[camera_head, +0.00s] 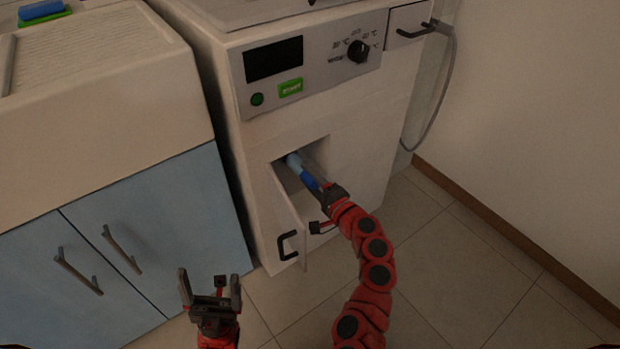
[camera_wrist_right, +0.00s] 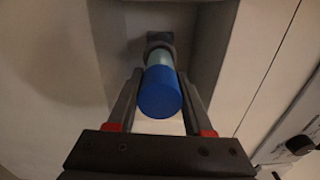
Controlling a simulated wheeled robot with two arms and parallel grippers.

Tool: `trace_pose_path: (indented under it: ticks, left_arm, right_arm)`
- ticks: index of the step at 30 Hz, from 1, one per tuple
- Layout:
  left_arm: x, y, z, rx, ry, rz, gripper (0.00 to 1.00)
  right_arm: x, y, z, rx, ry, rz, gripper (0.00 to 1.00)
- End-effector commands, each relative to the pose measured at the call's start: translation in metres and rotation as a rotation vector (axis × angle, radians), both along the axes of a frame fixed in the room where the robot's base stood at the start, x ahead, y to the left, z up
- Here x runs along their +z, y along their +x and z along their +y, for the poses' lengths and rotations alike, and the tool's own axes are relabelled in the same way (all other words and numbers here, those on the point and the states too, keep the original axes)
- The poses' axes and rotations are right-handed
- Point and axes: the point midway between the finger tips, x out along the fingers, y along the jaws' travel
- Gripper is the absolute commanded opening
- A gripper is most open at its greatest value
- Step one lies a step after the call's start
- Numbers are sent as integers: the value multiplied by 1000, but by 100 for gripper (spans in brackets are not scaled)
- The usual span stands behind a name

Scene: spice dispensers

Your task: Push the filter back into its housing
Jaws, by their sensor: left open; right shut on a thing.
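The filter (camera_head: 309,179) is a light-blue cylinder with a darker blue end, inside the square opening in the washing machine's front. In the right wrist view the blue end (camera_wrist_right: 160,92) faces me, with the pale body (camera_wrist_right: 159,58) reaching back to a dark round housing (camera_wrist_right: 160,38). My right gripper (camera_head: 322,188) is at the opening, shut on the filter's blue end, one finger on each side. How deep the filter sits in the housing I cannot tell. My left gripper (camera_head: 210,287) is open and empty, low in front of the blue cabinet.
A blue cabinet (camera_head: 160,230) with a sink stands at the left. The tiled floor (camera_head: 460,270) at the right is clear.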

Motion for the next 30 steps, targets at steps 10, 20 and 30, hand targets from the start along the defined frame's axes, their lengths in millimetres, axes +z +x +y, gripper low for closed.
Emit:
trace_pose_path:
  ticks: [10, 20, 30]
  left_arm:
    - [-3, 0, 0, 0, 0, 0, 86]
    - [-6, 0, 0, 0, 0, 0, 86]
    - [-9, 0, 0, 0, 0, 0, 86]
  right_arm:
    - [-1, 7, 6, 0, 1, 1, 0]
    - [0, 14, 10, 2, 0, 0, 0]
    - [0, 21, 15, 1, -1, -1, 0]
